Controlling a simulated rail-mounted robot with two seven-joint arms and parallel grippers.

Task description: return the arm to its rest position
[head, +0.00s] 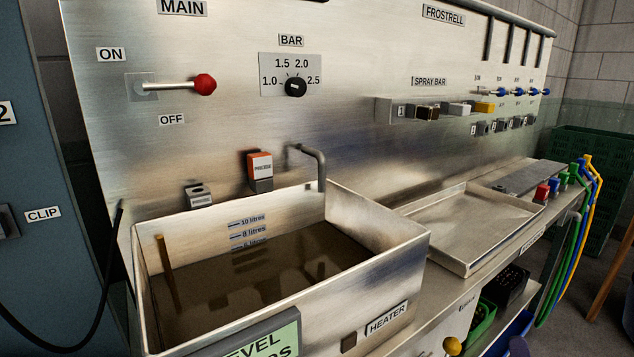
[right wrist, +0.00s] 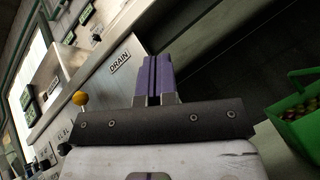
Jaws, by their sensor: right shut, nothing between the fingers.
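My right gripper (right wrist: 153,62) shows in the right wrist view. Its two purple fingers are together, shut, with nothing between them. It is beside the steel front panel that carries the DRAIN label (right wrist: 120,62), and apart from it as far as I can see. My left gripper is in neither view.
A steel tank (head: 385,262) of brownish liquid stands in front, with a shallow tray (head: 468,222) to its right. A red-knobbed lever (head: 180,86) juts from the panel. A yellow knob (right wrist: 80,98) is left of my right gripper; a green crate (right wrist: 295,115) is right.

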